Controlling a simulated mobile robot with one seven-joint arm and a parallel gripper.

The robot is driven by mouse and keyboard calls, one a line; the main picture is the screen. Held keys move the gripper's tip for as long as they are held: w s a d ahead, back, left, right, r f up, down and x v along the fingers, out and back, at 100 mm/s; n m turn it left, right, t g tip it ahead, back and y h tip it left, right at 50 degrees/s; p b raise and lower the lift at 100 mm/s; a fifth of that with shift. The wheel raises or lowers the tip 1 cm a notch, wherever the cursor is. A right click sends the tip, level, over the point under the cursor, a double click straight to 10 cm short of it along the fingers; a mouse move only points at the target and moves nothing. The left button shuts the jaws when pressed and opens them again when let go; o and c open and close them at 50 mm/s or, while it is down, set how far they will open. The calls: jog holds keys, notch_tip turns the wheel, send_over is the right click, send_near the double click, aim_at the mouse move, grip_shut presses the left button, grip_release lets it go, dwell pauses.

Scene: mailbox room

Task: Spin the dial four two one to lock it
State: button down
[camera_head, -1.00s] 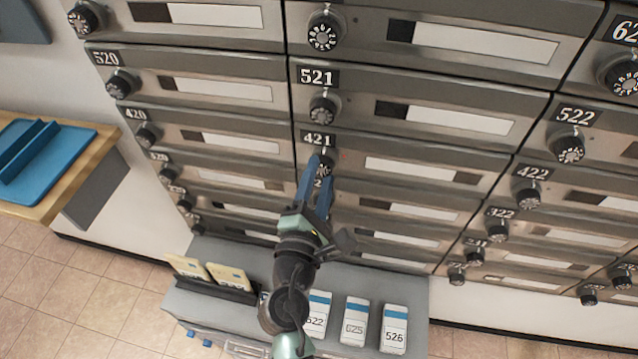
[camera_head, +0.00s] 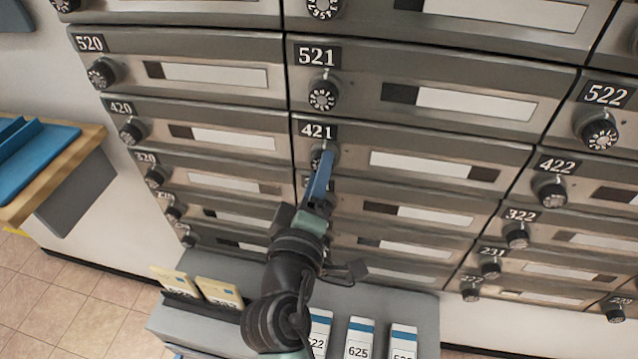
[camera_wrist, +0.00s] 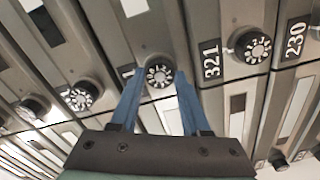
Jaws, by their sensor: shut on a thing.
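The black dial with white marks of mailbox 421 (camera_head: 317,158) is partly covered by my blue fingers in the head view. Its number plate 421 (camera_head: 317,131) sits just above it. My gripper (camera_head: 325,160) reaches up from below and is shut on this dial. In the wrist view the dial (camera_wrist: 159,76) sits between the two blue fingertips, one on each side, with its face showing. The left finger hides most of its number plate there. The dial's exact setting is too small to read. The 421 door (camera_head: 430,165) looks closed.
Dial 521 (camera_head: 322,95) is right above, and dial 422 (camera_head: 551,193) is to the right. Dial 321 (camera_wrist: 252,46) is beside it in the wrist view. Below stands a grey cabinet (camera_head: 410,300) with upright mail. A wooden shelf with a blue tray (camera_head: 40,155) is at left.

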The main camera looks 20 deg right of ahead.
jog(key=shift+f+m+b, duration=0.1)
jog(key=shift+m+b, duration=3.35)
jog(key=shift+m, duration=1.25)
jog(key=shift+c, duration=1.9)
grip_release()
jog(key=shift+s+a, duration=0.1)
jog(key=v, duration=1.2)
jog(key=shift+s+a+b, duration=0.2)
jog(key=shift+s+b, duration=0.1)
